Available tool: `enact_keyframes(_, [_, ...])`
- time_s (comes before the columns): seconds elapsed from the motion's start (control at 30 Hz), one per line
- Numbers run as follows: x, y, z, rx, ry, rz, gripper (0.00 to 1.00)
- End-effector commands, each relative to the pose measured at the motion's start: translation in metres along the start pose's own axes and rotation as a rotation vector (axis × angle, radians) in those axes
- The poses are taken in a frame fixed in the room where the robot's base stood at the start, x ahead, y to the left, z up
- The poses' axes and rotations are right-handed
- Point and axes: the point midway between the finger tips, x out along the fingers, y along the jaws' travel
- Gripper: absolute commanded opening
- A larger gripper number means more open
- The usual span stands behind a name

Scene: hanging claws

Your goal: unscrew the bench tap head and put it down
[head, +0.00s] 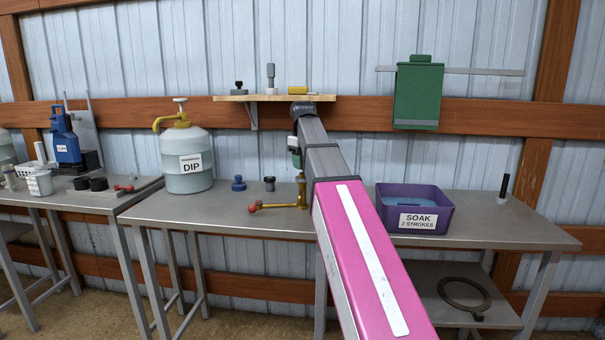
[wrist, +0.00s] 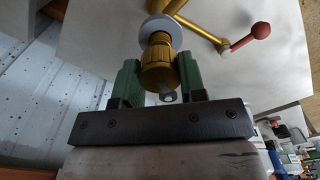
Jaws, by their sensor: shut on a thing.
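The bench tap is a brass fitting on the middle bench, with a long brass arm (head: 276,206) lying to the left and ending in a red ball (head: 253,208). Its knurled brass tap head (wrist: 158,64) sits between the green fingers of my gripper (wrist: 160,80) in the wrist view. A pale grey disc (wrist: 160,30) shows right beyond the head, in line with the tap. My gripper is shut on the tap head, above the bench. In the head view my gripper (head: 296,158) is partly hidden by my arm. I cannot tell whether the head is still threaded on.
The steel bench (head: 225,209) has a blue knob (head: 238,184) and dark knob (head: 270,184) behind the tap. A DIP jug (head: 187,160) stands left, a purple SOAK tub (head: 414,209) right. A wooden shelf (head: 240,98) with small parts hangs above. The bench's front left is clear.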

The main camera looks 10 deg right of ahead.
Motion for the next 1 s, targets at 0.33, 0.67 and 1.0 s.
enact_keyframes(0.33, [0.0002, -0.0009, 0.002, 0.36, -0.011, -0.005, 0.0])
enact_keyframes(0.67, [0.0002, -0.001, 0.0018, 0.739, -0.01, -0.005, 0.0])
enact_keyframes(1.0, [0.0003, -0.0003, 0.0015, 0.936, -0.007, -0.002, 0.0])
